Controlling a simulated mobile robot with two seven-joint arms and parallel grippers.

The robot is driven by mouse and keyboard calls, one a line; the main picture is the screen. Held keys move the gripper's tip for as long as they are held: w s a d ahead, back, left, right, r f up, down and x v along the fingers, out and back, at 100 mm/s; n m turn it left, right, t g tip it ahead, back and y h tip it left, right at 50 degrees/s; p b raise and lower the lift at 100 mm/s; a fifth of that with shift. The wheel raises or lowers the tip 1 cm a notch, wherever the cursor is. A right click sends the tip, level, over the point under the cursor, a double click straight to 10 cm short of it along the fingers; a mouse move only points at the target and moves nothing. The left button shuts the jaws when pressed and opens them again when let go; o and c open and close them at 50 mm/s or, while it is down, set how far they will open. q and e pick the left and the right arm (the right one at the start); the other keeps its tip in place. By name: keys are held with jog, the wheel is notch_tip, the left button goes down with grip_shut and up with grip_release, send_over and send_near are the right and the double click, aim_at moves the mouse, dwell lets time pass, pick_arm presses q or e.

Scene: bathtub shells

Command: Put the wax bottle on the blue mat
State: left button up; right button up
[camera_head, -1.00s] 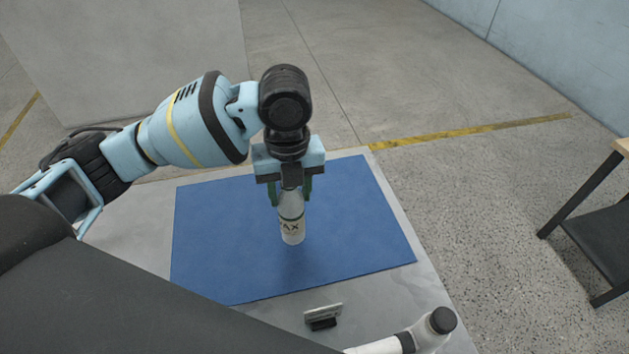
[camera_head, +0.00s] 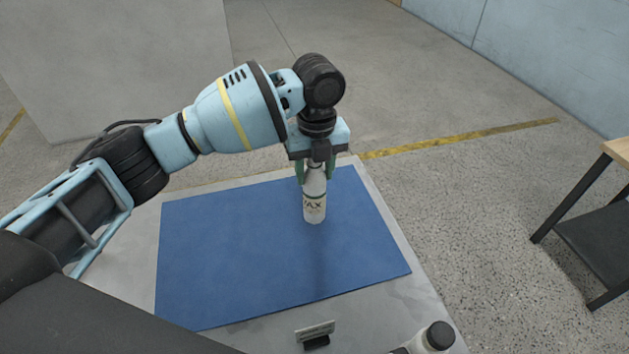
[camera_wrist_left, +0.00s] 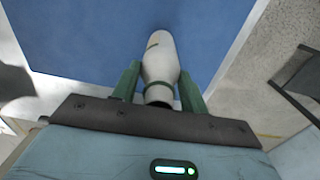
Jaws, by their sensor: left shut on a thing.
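The white wax bottle (camera_head: 314,204) is upright, with dark lettering on its side. My left gripper (camera_head: 315,172) is shut on its upper part from above, with green fingers on either side. In the left wrist view, the bottle (camera_wrist_left: 160,62) lies between the green fingers of my left gripper (camera_wrist_left: 159,84). The blue mat (camera_head: 250,250) lies flat on a grey table, and the bottle is over its right half. I cannot tell whether its base touches the mat. The mat also fills much of the upper left wrist view (camera_wrist_left: 85,40).
The grey table top (camera_head: 405,310) shows as a border round the mat. A small sign holder (camera_head: 315,333) and a white bottle with a black cap (camera_head: 438,337) are at the front edge. A shelf table (camera_head: 600,225) stands apart at the right.

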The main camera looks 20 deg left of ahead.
pick_arm(q)
jog(key=shift+f, duration=1.85)
jog(key=o, duration=1.4)
jog(key=shift+c, duration=0.2)
jog(key=shift+r, duration=0.15)
notch_tip(320, 180, up, 12)
jog(key=shift+w+d, duration=0.1)
